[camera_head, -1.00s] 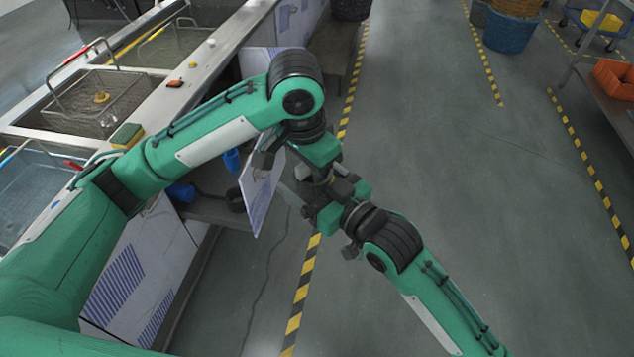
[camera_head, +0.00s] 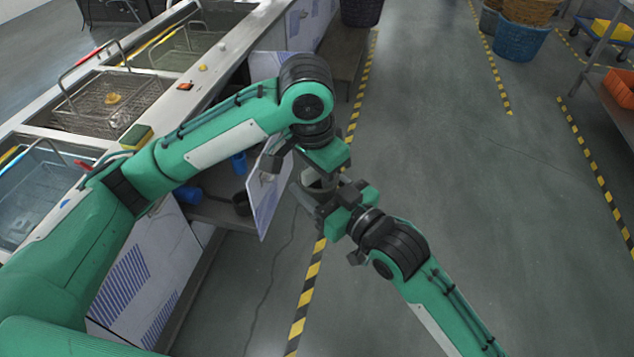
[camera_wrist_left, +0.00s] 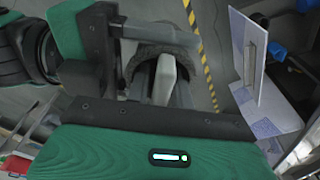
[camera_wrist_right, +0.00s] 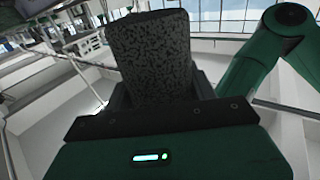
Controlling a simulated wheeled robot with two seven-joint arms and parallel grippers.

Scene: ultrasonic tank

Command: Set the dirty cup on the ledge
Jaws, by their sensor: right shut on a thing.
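The dirty cup (camera_wrist_right: 150,58) is dark and speckled in the right wrist view, held between the fingers of my right gripper (camera_wrist_right: 155,90). In the left wrist view its dark round rim (camera_wrist_left: 150,56) shows around a light grey piece. In the head view my right gripper (camera_head: 318,203) and my left gripper (camera_head: 318,174) are close together over the floor, right of the tank, and mostly hide the cup. My left fingers are at the cup's opening; whether they touch it is unclear. A grey ledge (camera_head: 208,72) runs along the tank's front.
Tank basins hold a wire basket (camera_head: 112,97). A sponge (camera_head: 136,136) and a small orange-red thing (camera_head: 185,86) lie along the front. An open white cabinet door (camera_head: 268,190) stands close left of my grippers. Free floor (camera_head: 470,190) lies to the right.

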